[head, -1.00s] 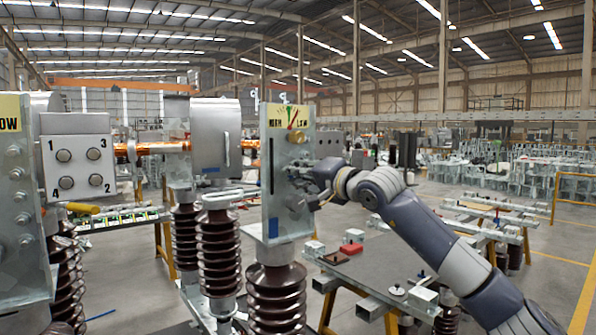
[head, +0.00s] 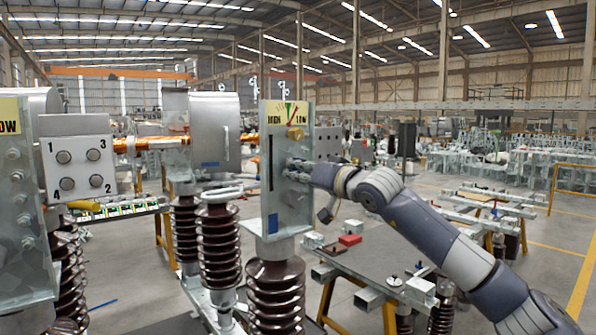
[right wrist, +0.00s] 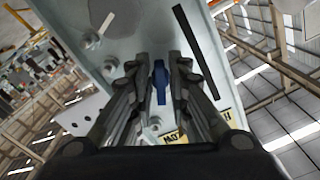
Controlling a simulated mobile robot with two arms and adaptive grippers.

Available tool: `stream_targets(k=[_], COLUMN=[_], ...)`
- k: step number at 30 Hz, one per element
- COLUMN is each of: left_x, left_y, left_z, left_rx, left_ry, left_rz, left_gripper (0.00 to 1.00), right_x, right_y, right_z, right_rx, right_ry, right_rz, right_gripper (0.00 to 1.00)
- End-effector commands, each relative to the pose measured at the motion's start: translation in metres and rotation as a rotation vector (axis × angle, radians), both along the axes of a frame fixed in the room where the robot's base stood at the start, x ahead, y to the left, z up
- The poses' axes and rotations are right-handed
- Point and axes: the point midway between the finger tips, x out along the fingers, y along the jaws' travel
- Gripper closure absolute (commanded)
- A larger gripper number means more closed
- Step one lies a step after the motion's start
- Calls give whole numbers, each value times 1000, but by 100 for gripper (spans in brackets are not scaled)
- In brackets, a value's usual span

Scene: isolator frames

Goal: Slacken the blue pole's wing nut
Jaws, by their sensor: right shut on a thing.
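The blue wing nut (right wrist: 160,82) shows in the right wrist view, standing out from the grey metal plate (right wrist: 140,25). In the head view, the plate of the pole with a small blue mark (head: 290,205) stands upright on a brown ribbed insulator (head: 276,295). My right gripper (head: 298,172) is at the plate's right-hand face. Its fingers (right wrist: 159,85) are shut on the wing nut from both sides. The wing nut is hidden by the gripper in the head view. My left gripper is not in view.
A yellow HIGH/LOW dial (head: 288,114) and a brass knob (head: 295,133) sit above the gripper. Bolts (right wrist: 92,41) stick out of the plate. Another pole plate (head: 22,180) stands at the left.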

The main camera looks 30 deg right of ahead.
Motion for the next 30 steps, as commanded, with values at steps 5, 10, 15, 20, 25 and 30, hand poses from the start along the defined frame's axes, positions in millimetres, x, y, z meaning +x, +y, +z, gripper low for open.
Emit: stream_targets(k=[5,10,15,20,25,30], left_x=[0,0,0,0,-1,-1], left_y=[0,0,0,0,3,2], left_z=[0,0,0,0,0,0], left_rx=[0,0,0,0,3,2], left_ry=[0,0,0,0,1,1], left_rz=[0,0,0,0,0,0], left_gripper=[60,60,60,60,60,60], right_x=[2,2,2,1,0,-14], right_y=[2,2,2,1,0,-2], right_z=[-9,-10,-9,-6,-4,-3], right_rx=[-9,-9,-7,-7,-7,-9], right_ry=[18,19,17,11,7,6], right_rz=[2,3,3,1,0,-1], right_gripper=[100,100,68,68,68,68])
